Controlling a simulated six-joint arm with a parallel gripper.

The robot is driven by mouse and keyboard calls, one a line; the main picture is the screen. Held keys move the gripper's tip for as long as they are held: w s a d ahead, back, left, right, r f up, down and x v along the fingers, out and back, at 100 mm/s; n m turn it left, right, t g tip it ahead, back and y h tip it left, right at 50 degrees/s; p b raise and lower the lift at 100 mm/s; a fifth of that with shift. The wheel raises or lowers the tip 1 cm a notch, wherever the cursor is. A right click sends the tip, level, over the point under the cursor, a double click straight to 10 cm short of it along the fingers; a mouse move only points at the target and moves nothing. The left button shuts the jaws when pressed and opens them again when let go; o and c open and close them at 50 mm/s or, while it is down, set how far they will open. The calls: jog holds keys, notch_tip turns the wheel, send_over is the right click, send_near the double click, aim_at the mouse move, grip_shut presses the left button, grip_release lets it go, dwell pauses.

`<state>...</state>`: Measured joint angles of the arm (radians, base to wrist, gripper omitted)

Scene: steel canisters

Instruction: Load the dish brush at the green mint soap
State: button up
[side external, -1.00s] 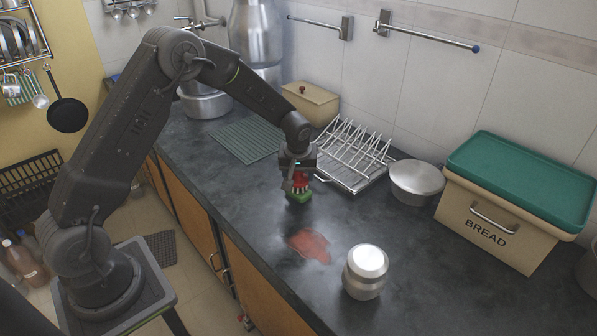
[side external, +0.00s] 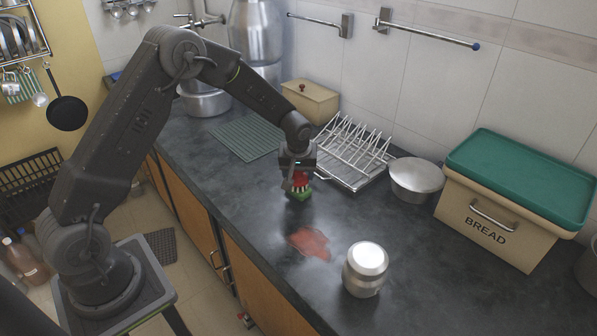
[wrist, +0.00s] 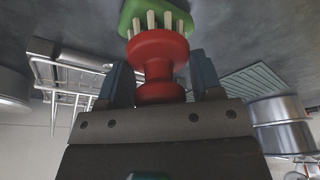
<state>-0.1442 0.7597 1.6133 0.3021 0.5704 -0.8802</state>
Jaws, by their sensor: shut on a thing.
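My gripper (side external: 298,177) is shut on the dish brush, which has a red knob handle and pale bristles. In the wrist view the brush (wrist: 158,55) sits between my two fingers (wrist: 160,85). Its bristles point down at the green mint soap (side external: 299,195), a green block on the dark counter. In the wrist view the soap (wrist: 150,12) lies right against the bristle tips. The bristles appear to touch the soap; how hard they press cannot be told.
A red stain (side external: 310,242) lies on the counter, with a steel canister (side external: 366,269) to its right. A wire dish rack (side external: 352,155), a lidded pot (side external: 416,178) and a bread box (side external: 500,225) stand behind. A green mat (side external: 247,138) lies left.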

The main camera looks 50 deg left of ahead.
jog(key=shift+r, duration=3.5)
jog(key=shift+d, duration=0.1)
jog(key=s+d+m+t+h, duration=0.1)
jog(key=s+d+m+h, duration=0.1)
jog(key=s+d+m, duration=0.3)
jog(key=shift+s+d+r+m, duration=0.15)
jog(key=shift+s+r+m, duration=0.05)
jog(key=shift+s+m, duration=1.75)
